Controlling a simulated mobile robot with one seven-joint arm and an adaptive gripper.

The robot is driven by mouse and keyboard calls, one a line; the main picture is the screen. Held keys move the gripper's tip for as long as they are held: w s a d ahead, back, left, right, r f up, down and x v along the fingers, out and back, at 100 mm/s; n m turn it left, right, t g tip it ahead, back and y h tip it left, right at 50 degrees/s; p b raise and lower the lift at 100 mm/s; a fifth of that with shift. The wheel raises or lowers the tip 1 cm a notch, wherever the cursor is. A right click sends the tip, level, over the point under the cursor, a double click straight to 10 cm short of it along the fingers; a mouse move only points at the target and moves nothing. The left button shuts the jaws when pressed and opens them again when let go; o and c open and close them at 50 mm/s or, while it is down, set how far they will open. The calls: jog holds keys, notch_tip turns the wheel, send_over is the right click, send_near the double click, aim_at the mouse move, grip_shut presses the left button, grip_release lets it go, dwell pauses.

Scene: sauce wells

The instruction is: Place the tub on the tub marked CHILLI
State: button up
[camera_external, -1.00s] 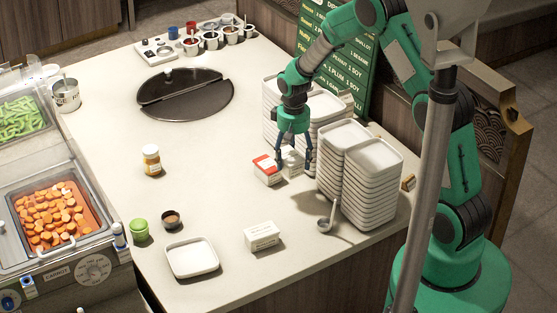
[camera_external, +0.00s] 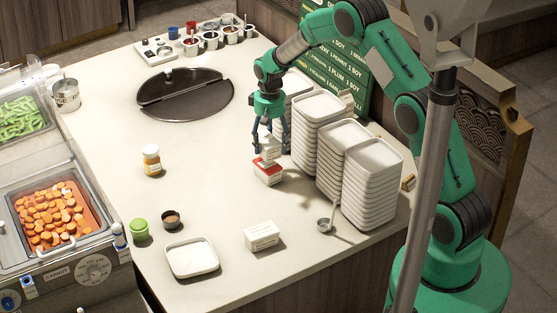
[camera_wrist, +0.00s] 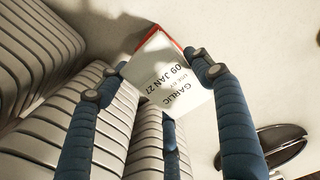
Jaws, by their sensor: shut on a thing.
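My gripper (camera_external: 270,143) is shut on a small white tub (camera_external: 270,153). In the wrist view the tub (camera_wrist: 165,85), between the fingertips (camera_wrist: 147,82), shows a label reading GARLIC and 09 JAN 27. The held tub is directly above a white tub with a red top (camera_external: 267,172) on the counter. I cannot tell whether the two touch. A red edge (camera_wrist: 167,33) shows beyond the held tub in the wrist view. Another white tub (camera_external: 262,236) stands at the front; its print is too small to read. No CHILLI marking is legible.
Tall stacks of white dishes (camera_external: 372,185) stand close to the right of my gripper. A small cup with a handle (camera_external: 325,225), a square dish (camera_external: 192,259), a green-lidded jar (camera_external: 140,230) and an orange jar (camera_external: 152,160) stand on the counter (camera_external: 210,200).

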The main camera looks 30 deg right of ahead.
aim_at(271, 138)
jog(key=shift+f, duration=1.75)
jog(key=shift+f, duration=0.1)
jog(key=o, duration=1.4)
notch_tip(271, 138, up, 12)
jog(key=shift+r, duration=0.1)
jog(key=shift+r, duration=0.1)
